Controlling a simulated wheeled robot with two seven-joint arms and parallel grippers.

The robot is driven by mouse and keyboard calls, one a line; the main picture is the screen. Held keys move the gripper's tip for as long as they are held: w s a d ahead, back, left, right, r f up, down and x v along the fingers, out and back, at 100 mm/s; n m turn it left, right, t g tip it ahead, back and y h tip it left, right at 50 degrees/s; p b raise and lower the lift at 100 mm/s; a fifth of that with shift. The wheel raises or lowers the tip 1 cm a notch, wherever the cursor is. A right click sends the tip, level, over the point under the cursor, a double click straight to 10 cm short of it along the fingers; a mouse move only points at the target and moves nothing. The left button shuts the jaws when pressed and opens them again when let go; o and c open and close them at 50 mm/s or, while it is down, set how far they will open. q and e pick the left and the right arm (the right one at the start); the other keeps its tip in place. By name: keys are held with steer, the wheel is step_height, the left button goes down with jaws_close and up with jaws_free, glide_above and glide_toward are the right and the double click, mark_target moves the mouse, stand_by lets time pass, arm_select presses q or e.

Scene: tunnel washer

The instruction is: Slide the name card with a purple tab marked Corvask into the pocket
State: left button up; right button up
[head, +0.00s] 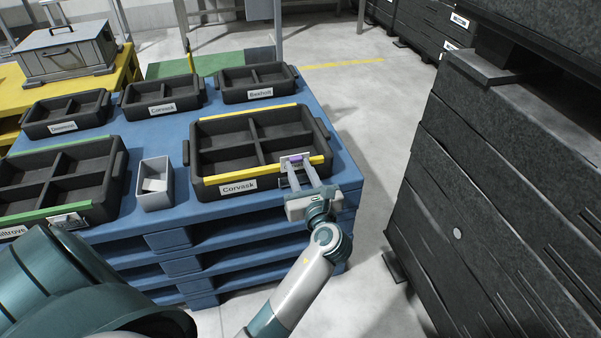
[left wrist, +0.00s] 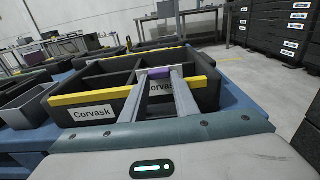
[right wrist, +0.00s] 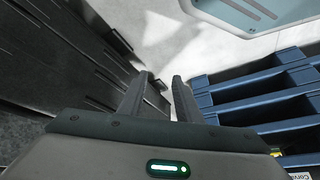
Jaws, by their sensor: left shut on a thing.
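My left gripper (head: 296,172) is shut on the name card (left wrist: 160,72), gripping it by its purple tab (left wrist: 160,86). The tab also shows in the head view (head: 296,158). The card is at the front right of the black Corvask tray (head: 234,132), close to its yellow front strip (left wrist: 98,97). The card's writing is not readable. The pocket is not clearly visible; fingers and card cover that part of the tray front. My right gripper (right wrist: 163,82) is open and empty, pointing down over the floor.
The tray stands on a blue pallet stack (head: 245,222). Left of it are a small grey bin (head: 154,190) and a green-striped tray (head: 62,185). Several small trays, one also labelled Corvask (head: 163,99), line the back. Tall black crates (head: 510,190) stand right, beyond open floor.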

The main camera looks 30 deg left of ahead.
arm_select(q)
steer(key=shift+f+b, duration=1.05)
steer(key=shift+b, duration=0.2)
steer(key=shift+f, duration=0.45)
steer(key=shift+p, duration=0.6)
arm_select(e)
steer(key=a, duration=0.1)
steer(key=w+a+r+t, duration=0.1)
steer(key=w+a+t+y, duration=0.1)
steer(key=shift+r, duration=0.4)
arm_select(q)
steer(key=shift+f, duration=0.2)
arm_select(e)
steer(key=shift+r, duration=0.1)
arm_select(q)
steer(key=shift+f, duration=0.25)
arm_select(e)
steer(key=shift+r, duration=0.15)
